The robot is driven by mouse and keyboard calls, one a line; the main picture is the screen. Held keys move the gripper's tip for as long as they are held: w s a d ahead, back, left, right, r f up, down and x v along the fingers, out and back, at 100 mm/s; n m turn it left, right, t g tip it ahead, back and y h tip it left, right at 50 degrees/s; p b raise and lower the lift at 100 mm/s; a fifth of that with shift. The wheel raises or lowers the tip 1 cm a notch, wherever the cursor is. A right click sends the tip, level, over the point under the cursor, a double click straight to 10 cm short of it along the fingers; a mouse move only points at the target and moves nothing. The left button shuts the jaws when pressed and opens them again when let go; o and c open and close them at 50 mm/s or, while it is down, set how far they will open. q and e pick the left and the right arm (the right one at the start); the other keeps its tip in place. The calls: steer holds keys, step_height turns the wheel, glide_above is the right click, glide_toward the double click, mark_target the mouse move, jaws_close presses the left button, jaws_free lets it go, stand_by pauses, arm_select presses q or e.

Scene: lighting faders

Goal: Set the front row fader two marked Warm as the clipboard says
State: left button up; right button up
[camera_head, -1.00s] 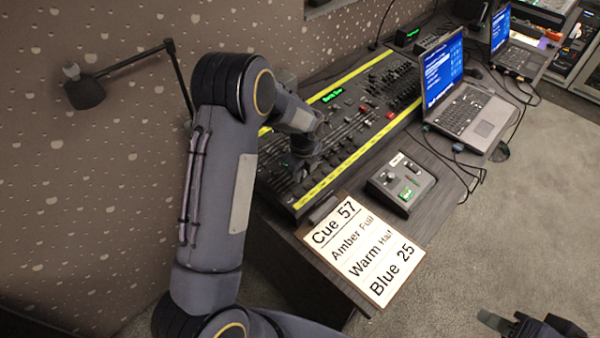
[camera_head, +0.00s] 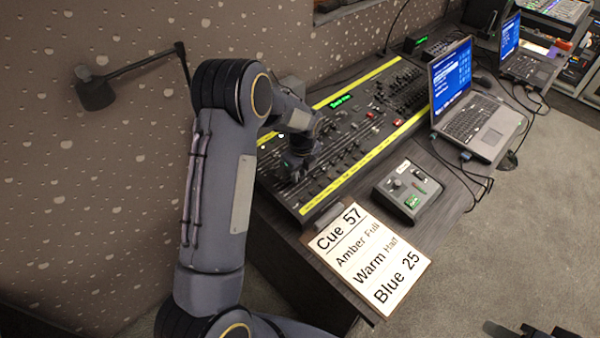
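The clipboard (camera_head: 366,258) lies on the near end of the desk and reads Cue 57, Amber Full, Warm Half, Blue 25. The lighting console (camera_head: 345,146) lies behind it, with yellow strips along its long edges and rows of faders. My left gripper (camera_head: 297,172) is down at the console's near left end, over the front faders. Its fingers are small and dark, partly hidden by the wrist, so I cannot tell if they hold a fader. The Warm fader cannot be picked out. A bit of my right gripper (camera_head: 530,330) shows at the bottom right edge.
A small control box (camera_head: 408,188) with a green-lit button stands right of the console. A laptop (camera_head: 475,115) with cables is beyond it, and a second laptop (camera_head: 527,65) farther back. A dark lamp on an arm (camera_head: 95,92) is by the left wall.

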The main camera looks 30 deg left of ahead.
mark_target(301, 178)
arm_select(q)
steer(key=shift+r, duration=0.1)
steer(key=shift+r+p, duration=0.85)
steer(key=shift+r, duration=0.35)
step_height(301, 178, up, 8)
steer(key=b, duration=0.1)
steer(key=shift+d+f, duration=0.15)
steer(key=shift+d, duration=0.2)
steer(key=shift+s, duration=0.15)
